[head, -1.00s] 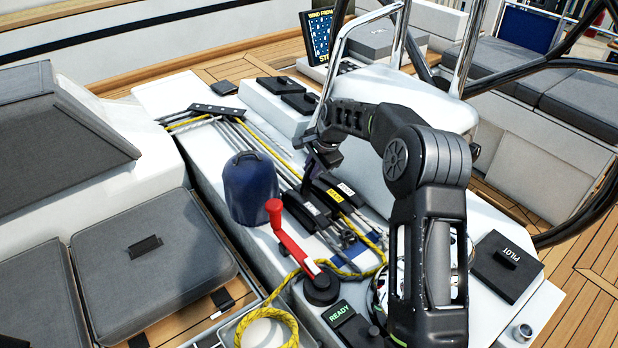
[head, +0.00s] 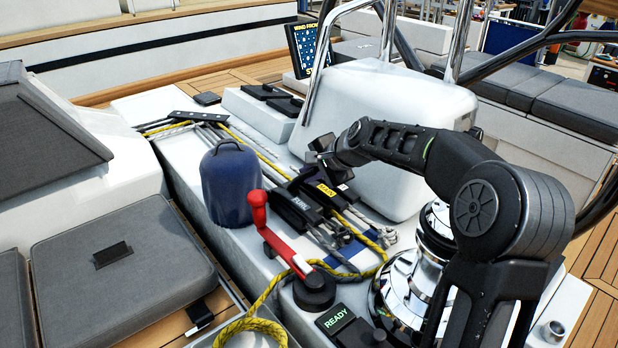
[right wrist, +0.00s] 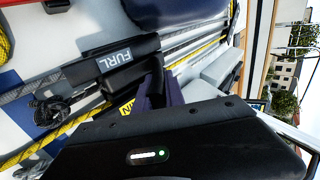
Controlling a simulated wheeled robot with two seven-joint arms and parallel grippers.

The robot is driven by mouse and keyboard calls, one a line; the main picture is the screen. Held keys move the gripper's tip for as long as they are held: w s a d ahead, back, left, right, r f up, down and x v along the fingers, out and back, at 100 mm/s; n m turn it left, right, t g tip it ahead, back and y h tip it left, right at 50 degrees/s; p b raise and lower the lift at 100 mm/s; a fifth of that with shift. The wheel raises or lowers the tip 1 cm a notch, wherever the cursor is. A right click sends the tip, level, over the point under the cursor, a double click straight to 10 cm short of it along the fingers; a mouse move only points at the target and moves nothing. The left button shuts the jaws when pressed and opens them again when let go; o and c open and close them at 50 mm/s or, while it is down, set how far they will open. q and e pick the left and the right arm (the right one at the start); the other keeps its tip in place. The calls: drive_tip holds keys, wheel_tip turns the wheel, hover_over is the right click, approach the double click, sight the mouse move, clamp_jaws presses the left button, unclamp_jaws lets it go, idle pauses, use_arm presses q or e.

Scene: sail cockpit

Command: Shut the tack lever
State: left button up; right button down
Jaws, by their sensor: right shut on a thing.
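A row of black clutch levers sits on the white cockpit console. The nearest, the FURL lever (head: 297,209), lies low, and its label also reads in the right wrist view (right wrist: 110,63). Beside it is a lever with a yellow label (head: 326,190); in the right wrist view that label (right wrist: 127,107) is partly covered. The farthest, a white-labelled lever (head: 343,187), appears to be the tack lever; its label is unreadable and my arm partly hides it. My right gripper (head: 311,176) is shut at the levers' far end, apparently on this one; the contact is hidden. My left gripper is out of view.
A blue-covered winch (head: 231,185), a red-handled winch handle (head: 275,240) and a chrome winch (head: 405,290) stand close by. Yellow rope (head: 262,300) loops over the console. A steel rail (head: 318,75) rises behind. Grey cushions (head: 120,270) lie at left.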

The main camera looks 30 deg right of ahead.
drive_tip(key=c, duration=1.4)
unclamp_jaws()
drive_tip(key=v, duration=0.7)
drive_tip(key=shift+s+r, duration=0.3)
drive_tip(key=shift+r, duration=0.05)
drive_tip(key=shift+c, duration=0.6)
